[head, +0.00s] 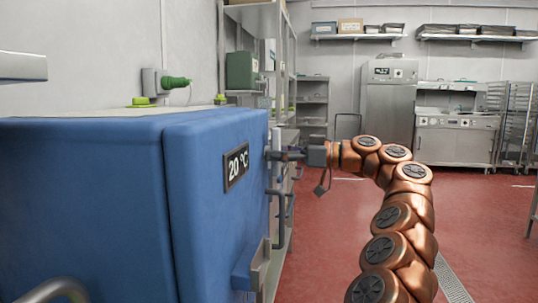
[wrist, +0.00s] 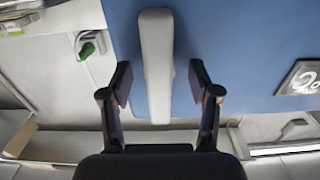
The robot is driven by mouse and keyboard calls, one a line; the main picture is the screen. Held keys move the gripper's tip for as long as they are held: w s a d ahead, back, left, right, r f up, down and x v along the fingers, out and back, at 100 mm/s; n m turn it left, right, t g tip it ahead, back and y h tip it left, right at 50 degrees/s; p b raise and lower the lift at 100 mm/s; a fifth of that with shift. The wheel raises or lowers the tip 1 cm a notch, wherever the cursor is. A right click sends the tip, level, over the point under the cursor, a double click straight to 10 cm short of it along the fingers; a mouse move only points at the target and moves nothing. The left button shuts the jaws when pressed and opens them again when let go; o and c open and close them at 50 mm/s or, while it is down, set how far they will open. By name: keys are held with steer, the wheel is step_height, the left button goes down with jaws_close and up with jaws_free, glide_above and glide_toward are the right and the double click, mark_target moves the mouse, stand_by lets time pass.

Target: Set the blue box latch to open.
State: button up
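The blue box (head: 215,190) fills the left of the head view, with a dark "20 °C" display (head: 236,166) on its side. Its blue face also shows in the wrist view (wrist: 230,50). A light grey latch lever (wrist: 157,65) shows in the wrist view, lying lengthwise between the fingers. My gripper (wrist: 160,85) is open, with one finger on each side of the lever and a visible gap on both sides. In the head view my gripper (head: 290,155) is at the box's right edge, beside a pale upright piece (head: 276,140). The gripper partly hides that area.
A bar handle (head: 284,212) and a lower bracket (head: 258,266) stick out from the box below my gripper. Metal shelving (head: 285,60) stands behind the box. The red floor (head: 480,220) to the right is clear, with steel kitchen units (head: 455,138) at the back.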

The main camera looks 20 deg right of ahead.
steer(key=shift+d, duration=0.15)
steer(key=p+v, duration=0.3)
steer(key=v, duration=0.3)
steer(key=shift+s+d, duration=0.3)
stand_by(0.4)
